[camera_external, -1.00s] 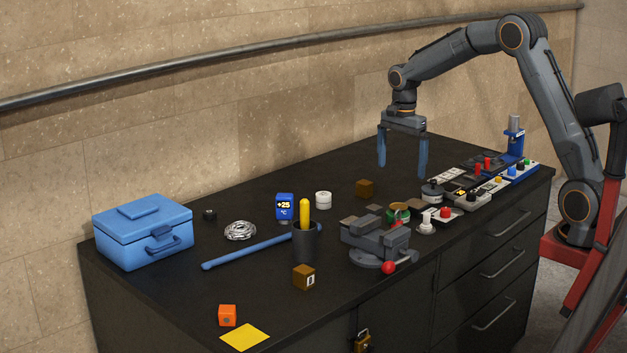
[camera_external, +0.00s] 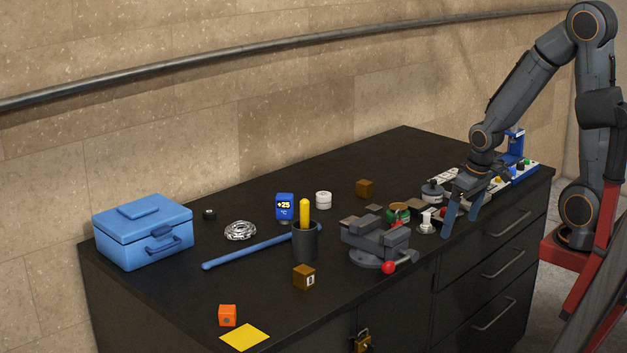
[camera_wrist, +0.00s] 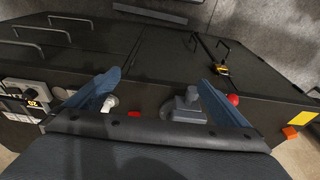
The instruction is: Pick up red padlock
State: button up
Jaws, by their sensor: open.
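The only padlock I can make out is brass-yellow (camera_external: 362,341). It hangs on the cabinet front below the bench's front edge, and its lower part is cut off by the frame. It also shows in the wrist view (camera_wrist: 221,70), beyond the right finger. I cannot make out a red padlock. My gripper (camera_external: 458,224) is open and empty, with its two blue fingers tilted down near the bench's front edge, right of the vise. In the wrist view my gripper (camera_wrist: 160,76) has its fingers wide apart, with the dark cabinet front between them.
The grey vise (camera_external: 375,241) with its red-knobbed handle stands left of my gripper. Control boxes crowd the bench's right end, partly hidden by my arm. A black cup (camera_external: 305,243), blue bar (camera_external: 248,252) and blue toolbox (camera_external: 143,231) are further left. Drawer handles (camera_external: 503,262) protrude at the front.

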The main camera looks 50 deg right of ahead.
notch_tip(320, 180, down, 6)
jog(key=g+b, duration=0.1)
jog(key=b, duration=0.3)
jog(key=shift+s+f, duration=0.1)
jog(key=shift+f, duration=0.05)
jog(key=c, duration=1.6)
jog(key=shift+o, duration=0.2)
